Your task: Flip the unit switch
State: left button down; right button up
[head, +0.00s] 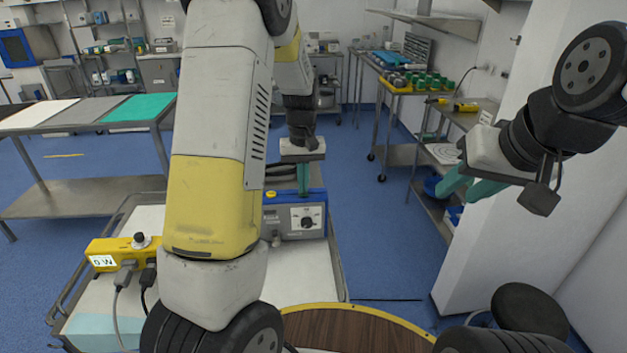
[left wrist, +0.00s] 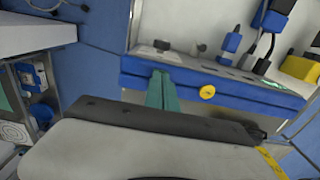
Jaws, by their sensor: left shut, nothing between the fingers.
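I cannot tell which part is the switch. My left gripper (head: 304,190) points down at the unit's top, its teal fingers (left wrist: 161,90) together and empty. Contact with the unit cannot be told. My right gripper (head: 468,190) is at the right, its teal fingers apart and empty, away from the unit.
A yellow box (head: 115,252) with plugged cables lies on the cart (head: 340,280) at left. My left arm hides part of the cart. Blue floor is clear beyond the unit.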

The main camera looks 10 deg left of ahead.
pick_arm(q)
jog(key=shift+f, duration=0.45)
jog(key=shift+r, duration=3.5)
jog(key=shift+r, duration=0.1)
jog(key=s+r+m+t, duration=0.1)
jog(key=s+r, duration=0.3)
jog(key=s, duration=0.4)
jog(key=s+d+r+m+t+h, duration=0.1)
jog(key=s+r+t, duration=0.2)
jog(key=s, duration=0.5)
jog(key=s+d+r+m+t+h, duration=0.1)
jog(key=s+r+t, duration=0.1)
jog(key=s+r, duration=0.4)
jog(key=shift+s+m, duration=0.4)
jog(key=shift+s, duration=0.75)
